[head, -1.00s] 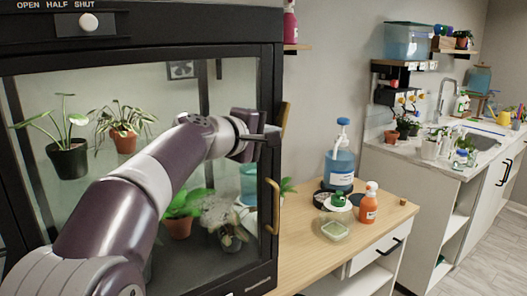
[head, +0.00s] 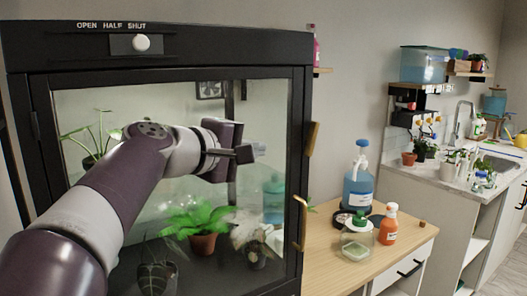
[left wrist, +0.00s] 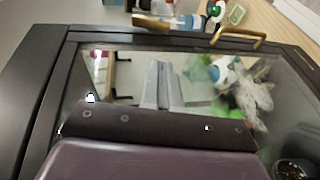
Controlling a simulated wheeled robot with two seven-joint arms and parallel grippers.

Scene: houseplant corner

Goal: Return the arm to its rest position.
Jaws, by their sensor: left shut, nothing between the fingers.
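My left arm comes in from the left in the head view, in front of the glass door of a black plant cabinet (head: 180,78). My left gripper (head: 246,154) is shut and empty, pointing right. It is to the left of the brass door handle (head: 300,222) and apart from it. In the left wrist view the closed fingers (left wrist: 162,84) show against the glass, with the brass handle (left wrist: 240,35) beyond them. The door looks closed. My right gripper is not in view.
Potted plants (head: 203,226) stand behind the glass. To the right, a wooden table (head: 335,262) holds a blue pump bottle (head: 358,185), an orange bottle (head: 388,226) and a clear container (head: 356,245). A sink counter (head: 440,178) stands farther right.

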